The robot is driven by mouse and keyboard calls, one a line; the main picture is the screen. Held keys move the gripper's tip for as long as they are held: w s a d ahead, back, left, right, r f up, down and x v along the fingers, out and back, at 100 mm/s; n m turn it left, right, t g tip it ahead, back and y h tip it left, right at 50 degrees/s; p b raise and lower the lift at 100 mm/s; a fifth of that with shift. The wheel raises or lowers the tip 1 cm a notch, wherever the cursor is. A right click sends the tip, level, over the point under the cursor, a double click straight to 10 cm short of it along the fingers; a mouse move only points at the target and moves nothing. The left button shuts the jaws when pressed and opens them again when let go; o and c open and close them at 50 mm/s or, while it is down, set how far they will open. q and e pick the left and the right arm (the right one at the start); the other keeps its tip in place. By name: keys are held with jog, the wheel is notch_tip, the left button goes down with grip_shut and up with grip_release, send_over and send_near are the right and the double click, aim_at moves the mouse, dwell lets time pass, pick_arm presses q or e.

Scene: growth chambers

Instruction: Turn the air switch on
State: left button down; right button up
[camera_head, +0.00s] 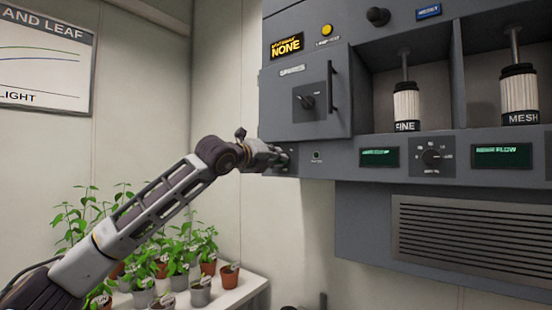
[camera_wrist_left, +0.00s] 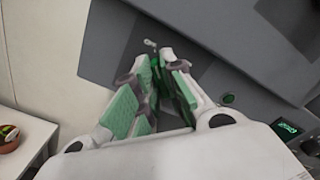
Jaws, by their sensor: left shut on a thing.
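My left gripper (camera_head: 279,158) is at the lower left corner of the grey cabinet's front panel. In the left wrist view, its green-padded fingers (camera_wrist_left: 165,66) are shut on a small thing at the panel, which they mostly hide. A small light lever tip (camera_wrist_left: 150,44) shows just beyond the fingertips; it looks like the air switch, but I cannot read a label or tell its position. My right gripper is in neither view.
Two filter cartridges (camera_head: 407,103) stand in bays. Potted plants (camera_head: 229,275) stand on a white bench at lower left.

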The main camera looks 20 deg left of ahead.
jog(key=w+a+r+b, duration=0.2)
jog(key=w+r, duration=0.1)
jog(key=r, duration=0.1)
pick_arm(q)
jog(key=shift+s+d+f+m+p, duration=0.15)
jog(key=shift+m+p, duration=0.1)
jog(key=shift+m, duration=2.8)
jog(key=shift+w+d+r+m+p, duration=0.1)
jog(key=shift+m+p, duration=0.1)
jog(key=shift+m, duration=2.8)
jog(key=shift+s+d+f+m+p, duration=0.15)
jog(key=shift+m+p, duration=0.1)
jog(key=shift+m, duration=2.8)
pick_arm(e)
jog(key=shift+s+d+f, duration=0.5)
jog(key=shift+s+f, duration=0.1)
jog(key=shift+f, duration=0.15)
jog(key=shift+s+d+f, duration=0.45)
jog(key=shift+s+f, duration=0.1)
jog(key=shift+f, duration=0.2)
